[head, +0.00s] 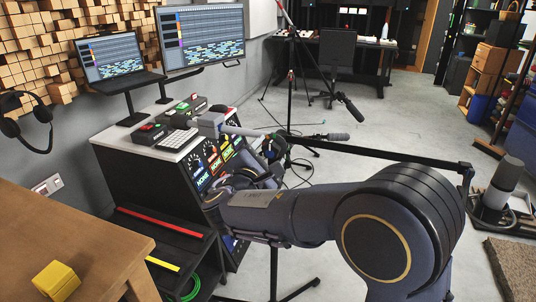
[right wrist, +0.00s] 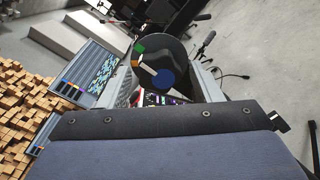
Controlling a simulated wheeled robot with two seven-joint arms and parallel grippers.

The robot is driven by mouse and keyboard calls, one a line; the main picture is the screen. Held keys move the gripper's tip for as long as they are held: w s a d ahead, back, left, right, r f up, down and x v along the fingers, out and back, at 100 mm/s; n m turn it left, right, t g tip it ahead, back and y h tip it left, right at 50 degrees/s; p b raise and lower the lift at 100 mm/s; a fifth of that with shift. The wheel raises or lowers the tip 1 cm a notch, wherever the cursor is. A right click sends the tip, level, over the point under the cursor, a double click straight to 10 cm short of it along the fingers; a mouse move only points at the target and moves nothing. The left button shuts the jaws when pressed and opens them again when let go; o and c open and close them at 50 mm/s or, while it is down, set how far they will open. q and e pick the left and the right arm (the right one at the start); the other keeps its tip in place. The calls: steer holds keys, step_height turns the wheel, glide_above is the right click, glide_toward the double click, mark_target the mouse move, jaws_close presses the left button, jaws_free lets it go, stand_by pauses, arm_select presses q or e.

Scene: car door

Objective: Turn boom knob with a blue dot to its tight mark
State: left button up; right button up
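The boom knob (right wrist: 172,52) is a dark round disc with a blue dot (right wrist: 163,78) and a pale pointer line, in the middle of the right wrist view. A green mark (right wrist: 139,49) and an orange mark (right wrist: 134,63) lie at its left edge. My right gripper (head: 267,160) is at the stand in the head view, partly hidden by my own forearm. In the right wrist view, light grey parts that look like its fingers flank the knob; I cannot tell whether they touch it. My left gripper is not in view.
The mixing desk (head: 163,147) stands left. A wooden table (head: 90,235) with a yellow block (head: 56,281) is nearest left. Open floor lies behind.

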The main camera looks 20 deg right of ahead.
steer(key=v, duration=0.8)
stand_by(0.4)
